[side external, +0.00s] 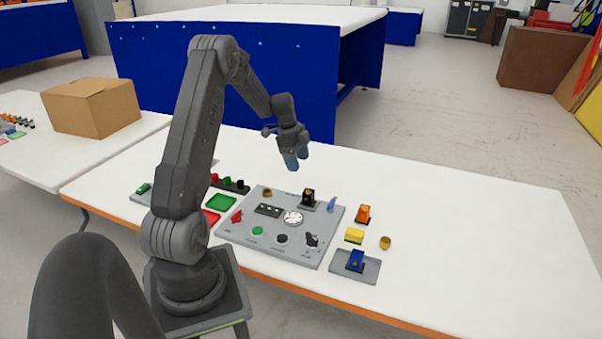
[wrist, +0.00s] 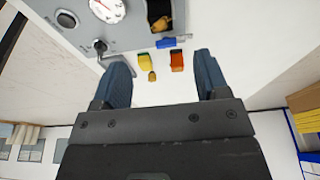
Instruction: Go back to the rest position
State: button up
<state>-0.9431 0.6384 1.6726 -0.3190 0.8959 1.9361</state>
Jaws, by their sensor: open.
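My gripper (side external: 296,160) is raised well above the white table (side external: 480,230), over the back edge of the grey panel (side external: 228,230). In the wrist view its two blue fingers (wrist: 163,80) are spread apart with nothing between them. Right of the panel are an orange block (side external: 362,214), a yellow block (side external: 354,235), a small gold piece (side external: 385,242) and a blue block (side external: 355,260) on a grey tray (side external: 342,267). The gripper touches none of them.
A green tray (side external: 221,203) and a red tray (side external: 211,217) lie left of the panel. A cardboard box (side external: 92,106) stands on another table at the left. A large blue-sided bench (side external: 220,80) stands behind. The table's right part is clear.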

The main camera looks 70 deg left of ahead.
jog(key=d+r+n+y, duration=0.1)
jog(key=d+r+n, duration=0.1)
jog(key=d+r, duration=0.65)
jog(key=d+r+n+y, duration=0.1)
jog(key=d+r, duration=0.5)
jog(key=d, duration=0.5)
jog(key=s+d+r+n+t, duration=0.1)
jog(key=s+d+r+n, duration=0.1)
jog(key=s+d, duration=0.5)
jog(key=s+d+r+n+t, duration=0.1)
jog(key=s+d+n+t, duration=0.1)
jog(key=s+d+n, duration=0.2)
jog(key=s+d, duration=0.3)
jog(key=d, duration=0.4)
jog(key=shift+s+d+r+t, duration=0.2)
jog(key=shift+s+r+t, duration=0.1)
jog(key=shift+r, duration=0.05)
jog(key=shift+o, duration=0.2)
